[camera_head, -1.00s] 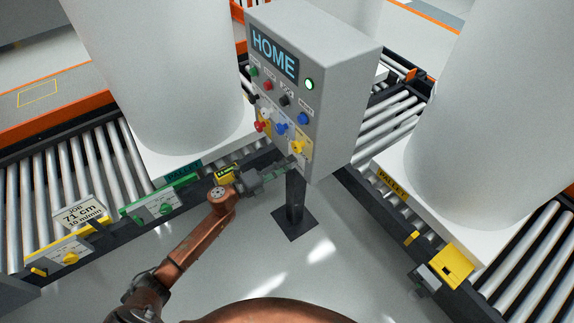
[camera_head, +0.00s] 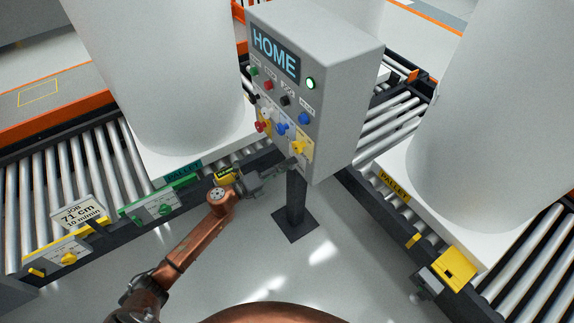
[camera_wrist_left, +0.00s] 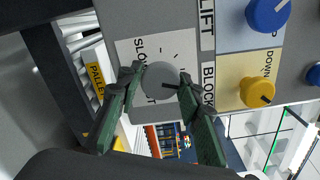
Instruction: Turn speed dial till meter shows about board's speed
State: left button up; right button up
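The speed dial (camera_wrist_left: 158,82) is a round grey knob with a dark pointer mark, on a white plate lettered SLOW in the left wrist view. My left gripper (camera_wrist_left: 159,74) has one dark green finger on each side of it, close against its edges, and looks shut on it. In the head view my left gripper (camera_head: 283,170) is at the lower left edge of the grey control box (camera_head: 345,110) and hides the dial. The white board (camera_head: 79,212) reads JOB, 71 cm, 10 m/min. I cannot make out a speed meter reading. My right gripper is not in view.
The box has a HOME display (camera_head: 275,53), a green lamp (camera_head: 310,83) and several coloured knobs. A blue knob (camera_wrist_left: 268,13) and a yellow knob (camera_wrist_left: 258,92) are near the fingers. Large white tanks (camera_head: 160,70) stand on roller conveyors either side. Floor in front is clear.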

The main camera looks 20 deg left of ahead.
pick_arm(q)
jog(key=o, duration=0.4)
jog(key=v, duration=1.2)
jog(key=shift+a, duration=0.1)
